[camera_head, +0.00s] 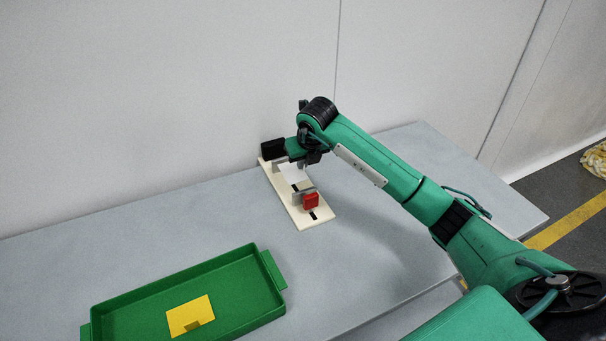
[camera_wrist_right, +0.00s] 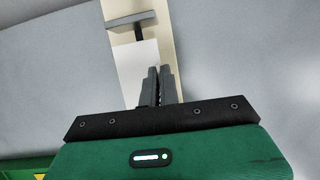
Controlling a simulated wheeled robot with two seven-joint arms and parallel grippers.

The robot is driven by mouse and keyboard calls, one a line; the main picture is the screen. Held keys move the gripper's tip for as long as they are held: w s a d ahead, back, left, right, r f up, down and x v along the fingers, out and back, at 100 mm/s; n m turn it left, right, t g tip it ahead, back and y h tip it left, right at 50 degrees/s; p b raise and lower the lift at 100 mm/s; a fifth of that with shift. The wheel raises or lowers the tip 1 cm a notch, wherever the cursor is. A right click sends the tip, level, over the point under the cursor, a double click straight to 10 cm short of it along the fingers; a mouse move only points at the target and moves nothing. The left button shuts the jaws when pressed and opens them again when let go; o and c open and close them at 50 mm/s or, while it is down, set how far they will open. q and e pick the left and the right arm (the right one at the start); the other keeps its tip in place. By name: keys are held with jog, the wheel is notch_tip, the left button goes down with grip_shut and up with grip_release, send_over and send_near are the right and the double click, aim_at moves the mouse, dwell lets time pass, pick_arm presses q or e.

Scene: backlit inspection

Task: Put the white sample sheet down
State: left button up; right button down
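The white sample sheet (camera_head: 293,172) is just below my right gripper (camera_head: 301,158), over a cream-coloured board fixture (camera_head: 317,221). In the right wrist view, the sheet (camera_wrist_right: 138,62) shows above the board, with its edge at the fingers. My right gripper (camera_wrist_right: 160,86) has its two fingers almost together and appears shut on the sheet. The fingertips hide part of the sheet's edge. Whether the sheet touches the board cannot be told. My left gripper is not in view.
A green tray (camera_head: 262,297) with a yellow sheet (camera_head: 190,315) stands front left on the grey table (camera_head: 200,215). The table is clear between tray and board.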

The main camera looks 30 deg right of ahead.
aim_at(304, 170)
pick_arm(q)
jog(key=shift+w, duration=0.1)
pick_arm(e)
jog(key=shift+f, duration=2.4)
jog(key=shift+f, duration=0.1)
jog(key=c, duration=1.6)
grip_release()
jog(key=shift+c, duration=0.2)
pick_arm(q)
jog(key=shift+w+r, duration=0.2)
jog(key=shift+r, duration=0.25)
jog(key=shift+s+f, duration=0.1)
pick_arm(e)
jog(key=shift+r, duration=0.25)
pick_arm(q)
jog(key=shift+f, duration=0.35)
pick_arm(e)
jog(key=v, duration=1.1)
jog(key=shift+s+r, duration=0.15)
jog(key=shift+r, duration=0.25)
